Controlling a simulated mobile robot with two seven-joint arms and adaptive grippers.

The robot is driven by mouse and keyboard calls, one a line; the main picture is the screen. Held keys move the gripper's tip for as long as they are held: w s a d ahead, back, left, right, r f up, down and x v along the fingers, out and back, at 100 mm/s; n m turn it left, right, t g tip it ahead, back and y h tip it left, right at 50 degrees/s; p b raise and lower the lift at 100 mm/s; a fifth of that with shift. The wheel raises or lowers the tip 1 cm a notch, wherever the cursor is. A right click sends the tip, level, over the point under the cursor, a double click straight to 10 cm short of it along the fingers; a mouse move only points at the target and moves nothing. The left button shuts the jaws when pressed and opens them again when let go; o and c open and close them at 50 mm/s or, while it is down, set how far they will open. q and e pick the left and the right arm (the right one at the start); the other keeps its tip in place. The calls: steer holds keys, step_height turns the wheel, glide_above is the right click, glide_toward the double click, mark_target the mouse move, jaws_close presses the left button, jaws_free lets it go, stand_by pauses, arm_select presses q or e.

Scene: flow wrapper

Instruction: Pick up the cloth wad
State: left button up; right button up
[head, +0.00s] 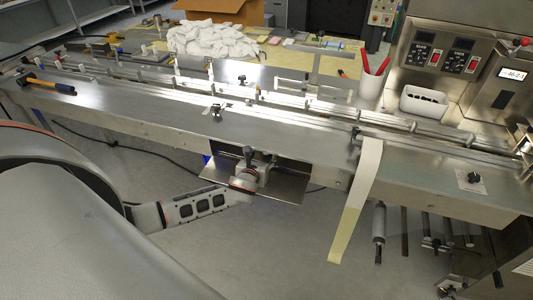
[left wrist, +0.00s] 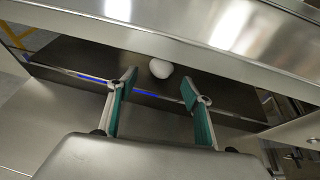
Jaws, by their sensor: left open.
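A small rounded white wad (left wrist: 160,68) lies on a dark flat tray (left wrist: 75,55) under the machine's steel edge in the left wrist view. I take it for the cloth wad. My left gripper (left wrist: 160,82) is open, with its two green-padded fingers either side of the wad's near side. The wad is a little beyond the fingertips, and nothing is between the pads. In the head view my left gripper (head: 248,160) is at the tray (head: 285,185) below the conveyor's front edge, mostly hidden by my own wrist. I cannot see the wad there. My right gripper is not visible.
The steel conveyor bed (head: 150,105) overhangs the tray closely. A heap of white cloths (head: 212,40) lies on the bench behind. A yellow-handled tool (head: 50,86) rests at the conveyor's left end. A pale film strip (head: 355,200) hangs to the right. Open floor lies in front.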

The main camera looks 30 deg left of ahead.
mark_target(265, 154)
arm_select(q)
steer(key=shift+b+x, duration=0.4)
steer(key=shift+x, duration=1.55)
steer(key=shift+d, duration=0.15)
steer(key=c, duration=0.8)
steer(key=shift+c, duration=0.2)
steer(key=shift+r, duration=0.1)
